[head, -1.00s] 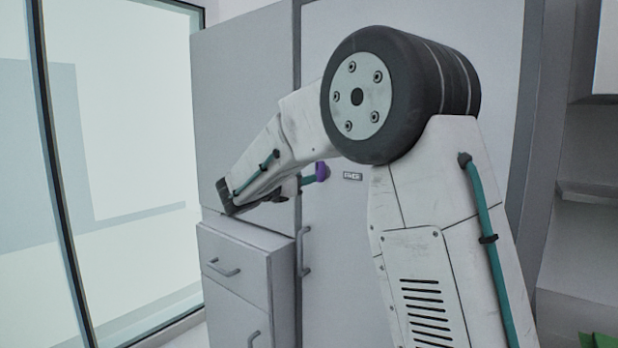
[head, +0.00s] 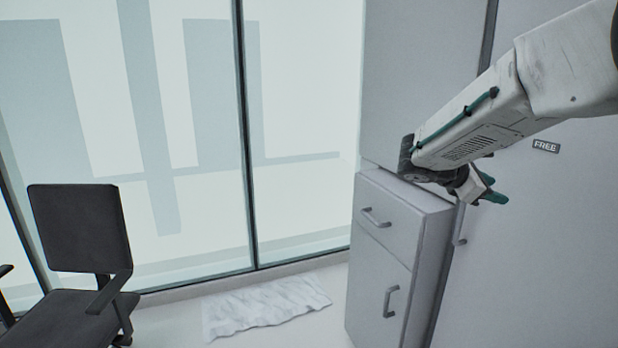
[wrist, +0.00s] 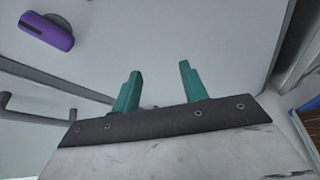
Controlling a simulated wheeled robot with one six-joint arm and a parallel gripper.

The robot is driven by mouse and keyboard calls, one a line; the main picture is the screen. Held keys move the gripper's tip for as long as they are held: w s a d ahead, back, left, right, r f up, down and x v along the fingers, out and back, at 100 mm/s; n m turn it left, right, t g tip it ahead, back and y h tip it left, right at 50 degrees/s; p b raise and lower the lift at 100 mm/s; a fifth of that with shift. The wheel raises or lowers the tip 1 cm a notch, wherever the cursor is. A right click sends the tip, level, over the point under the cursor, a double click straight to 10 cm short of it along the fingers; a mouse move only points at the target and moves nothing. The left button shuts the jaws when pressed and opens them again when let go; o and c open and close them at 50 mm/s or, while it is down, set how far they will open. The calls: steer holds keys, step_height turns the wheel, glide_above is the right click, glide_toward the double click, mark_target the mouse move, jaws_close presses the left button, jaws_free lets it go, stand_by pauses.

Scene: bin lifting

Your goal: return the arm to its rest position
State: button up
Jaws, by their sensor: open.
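My gripper (head: 490,190) shows in the head view at the end of my arm, in front of the tall grey cabinet and beside the top of the low drawer unit. In the wrist view its two teal fingers (wrist: 158,88) stand apart with nothing between them. My arm reaches in from the right edge of the head view and slopes down to the left. The rest of the arm is out of the picture.
A low drawer unit (head: 395,250) with handles stands by the tall cabinet (head: 425,85). A dark office chair (head: 80,235) is at the left. A crumpled white sheet (head: 265,305) lies on the floor by the glass wall. A purple object (wrist: 47,32) shows in the wrist view.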

steer(key=s+a+f+m+y, duration=0.2)
steer(key=s+a+m+y, duration=0.2)
steer(key=s, duration=0.7)
steer(key=s+a+f+m+y, duration=0.2)
steer(key=s+a+m+y, duration=0.3)
steer(key=s, duration=0.7)
steer(key=s+a+f+m+g+y, duration=0.1)
steer(key=s+a+m+y, duration=0.3)
steer(key=s, duration=0.7)
steer(key=shift+s+a+f+m, duration=0.35)
steer(key=shift+a+f+m, duration=0.45)
steer(key=shift+m, duration=0.3)
steer(key=shift+r, duration=0.1)
